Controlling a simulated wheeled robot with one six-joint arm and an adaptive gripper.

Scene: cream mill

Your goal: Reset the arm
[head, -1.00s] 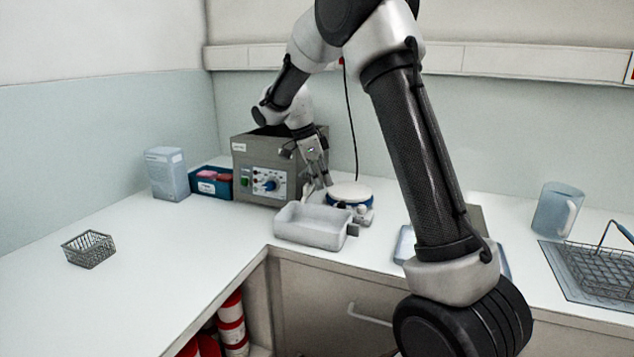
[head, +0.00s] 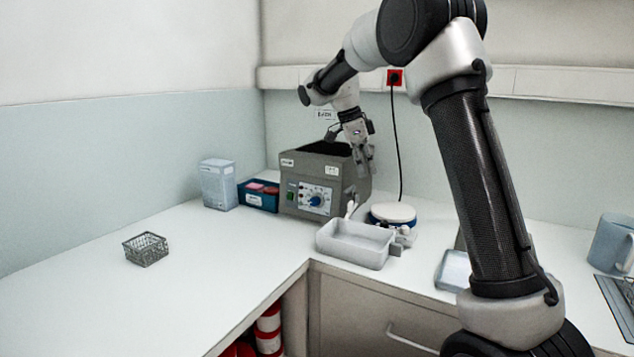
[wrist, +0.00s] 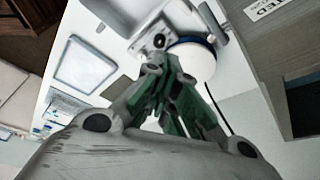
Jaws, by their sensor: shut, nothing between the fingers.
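My gripper (head: 366,172) is shut and empty. In the head view it points down in the air in front of the right side of the grey control box (head: 312,180), above the worktop. In the wrist view its closed fingers (wrist: 168,78) reach toward a device with a round white top (wrist: 192,62), which lies beyond them. My arm comes in from the right and bends over at the top.
A pale open tray (head: 355,252) stands before the box, beside the white-topped device (head: 392,213). A blue bin (head: 258,200), clear container (head: 218,184) and wire basket (head: 146,249) stand left. A jug (head: 610,243) is right. The left worktop is mostly clear.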

